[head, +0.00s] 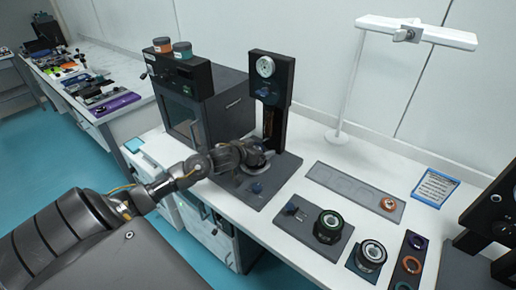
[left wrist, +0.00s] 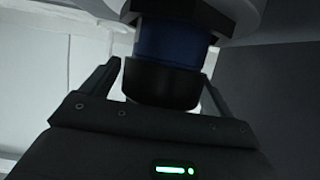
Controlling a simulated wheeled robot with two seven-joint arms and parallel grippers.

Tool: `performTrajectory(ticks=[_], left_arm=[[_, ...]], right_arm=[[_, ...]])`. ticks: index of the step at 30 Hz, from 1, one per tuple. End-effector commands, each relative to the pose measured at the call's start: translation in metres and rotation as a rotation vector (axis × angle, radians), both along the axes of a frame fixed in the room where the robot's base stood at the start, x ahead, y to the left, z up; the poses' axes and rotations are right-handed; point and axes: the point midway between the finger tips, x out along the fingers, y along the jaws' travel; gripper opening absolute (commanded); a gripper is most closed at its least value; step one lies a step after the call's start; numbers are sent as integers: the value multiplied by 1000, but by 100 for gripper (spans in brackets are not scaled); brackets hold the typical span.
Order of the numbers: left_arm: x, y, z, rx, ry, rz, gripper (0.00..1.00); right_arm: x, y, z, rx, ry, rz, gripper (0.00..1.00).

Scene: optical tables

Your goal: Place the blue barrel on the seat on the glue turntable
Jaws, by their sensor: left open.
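The blue barrel (left wrist: 172,42) fills the upper middle of the left wrist view, with a black collar (left wrist: 160,84) around its near end. My left gripper (left wrist: 160,90) is open, with one finger on each side of that collar. Gaps show beside it, so it does not look clamped. In the head view my left gripper (head: 256,158) is over the dark base plate of the gauge stand (head: 271,85), and the hand hides the barrel there. I cannot tell for sure which fixture is the glue turntable or where its seat is. My right gripper is not in view.
A black cabinet (head: 228,103) stands left of the stand. In front right are a green-ringed round unit (head: 328,226), another round unit (head: 371,254) and a dark ring tray (head: 409,262). A grey strip (head: 345,184) and a white lamp post (head: 343,110) are behind.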

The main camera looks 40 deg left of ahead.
Motion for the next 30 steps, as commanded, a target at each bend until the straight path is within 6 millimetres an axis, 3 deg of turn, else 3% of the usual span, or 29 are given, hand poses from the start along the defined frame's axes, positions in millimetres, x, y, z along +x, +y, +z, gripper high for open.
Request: performTrajectory(ticks=[5, 15, 21, 30], left_arm=[[-8, 0, 4, 1, 1, 0, 87], [-72, -2, 30, 3, 3, -2, 87], [-99, -3, 42, 0, 3, -1, 87], [-111, -2, 48, 0, 0, 0, 87]], right_arm=[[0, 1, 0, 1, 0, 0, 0], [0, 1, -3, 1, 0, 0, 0], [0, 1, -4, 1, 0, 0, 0], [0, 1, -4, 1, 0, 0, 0]])
